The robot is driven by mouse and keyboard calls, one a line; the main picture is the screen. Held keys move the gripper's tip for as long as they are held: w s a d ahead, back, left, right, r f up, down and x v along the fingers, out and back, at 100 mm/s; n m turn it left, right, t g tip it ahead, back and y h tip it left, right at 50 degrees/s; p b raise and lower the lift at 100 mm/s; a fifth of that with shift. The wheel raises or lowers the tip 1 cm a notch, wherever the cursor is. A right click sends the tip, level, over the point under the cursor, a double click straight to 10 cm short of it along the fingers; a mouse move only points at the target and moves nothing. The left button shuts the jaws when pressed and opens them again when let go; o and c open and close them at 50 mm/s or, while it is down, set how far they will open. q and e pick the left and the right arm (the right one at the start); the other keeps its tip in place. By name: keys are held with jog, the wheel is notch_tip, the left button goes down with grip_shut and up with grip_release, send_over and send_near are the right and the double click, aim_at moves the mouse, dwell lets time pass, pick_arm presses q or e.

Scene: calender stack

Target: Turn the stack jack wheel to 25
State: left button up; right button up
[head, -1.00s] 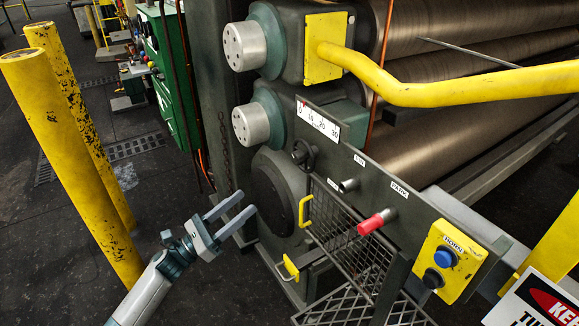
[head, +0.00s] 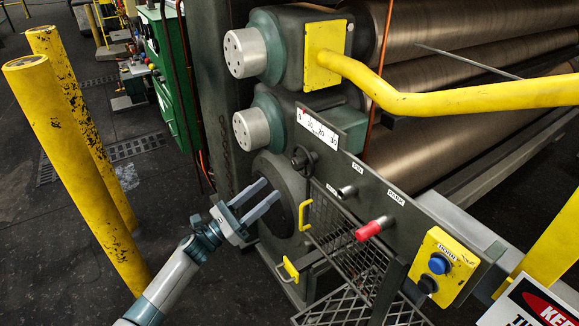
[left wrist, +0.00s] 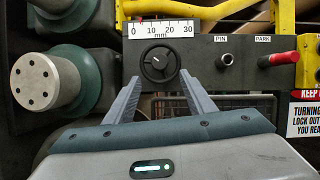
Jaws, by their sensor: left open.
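The stack jack wheel is a small black handwheel (head: 303,158) on the grey panel, below a white scale (head: 318,130). In the left wrist view the wheel (left wrist: 160,64) sits under the scale (left wrist: 162,29), which is marked 0 to 30 mm. A small red mark shows near the scale's 0 end. My left gripper (head: 268,197) is open and empty, below and left of the wheel in the head view. In the left wrist view its two fingers (left wrist: 161,88) point at the wheel, one on each side, and appear short of it. My right gripper is not in view.
Right of the wheel are a PIN knob (head: 346,192) and a red PARK handle (head: 371,229). A yellow button box (head: 437,268) is at the panel's right end. A yellow pipe (head: 430,103) runs above. A mesh guard (head: 335,232) hangs below. Yellow posts (head: 75,175) stand left.

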aim_at(295, 168)
pick_arm(q)
jog(key=p+x, duration=0.2)
jog(key=x, duration=0.6)
jog(key=shift+d+r+p, duration=0.15)
jog(key=shift+p, duration=0.2)
jog(key=shift+w+d+r, duration=0.15)
jog(key=shift+w+d, duration=0.25)
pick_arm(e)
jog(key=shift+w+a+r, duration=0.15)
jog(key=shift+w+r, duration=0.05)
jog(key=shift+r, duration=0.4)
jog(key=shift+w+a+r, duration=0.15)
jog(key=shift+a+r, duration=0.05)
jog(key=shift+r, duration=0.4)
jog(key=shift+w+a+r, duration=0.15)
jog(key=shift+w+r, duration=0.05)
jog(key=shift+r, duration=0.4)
pick_arm(q)
jog(key=c, duration=1)
jog(key=shift+c, duration=0.4)
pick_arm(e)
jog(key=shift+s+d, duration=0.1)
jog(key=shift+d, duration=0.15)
pick_arm(q)
jog(key=shift+o, duration=0.2)
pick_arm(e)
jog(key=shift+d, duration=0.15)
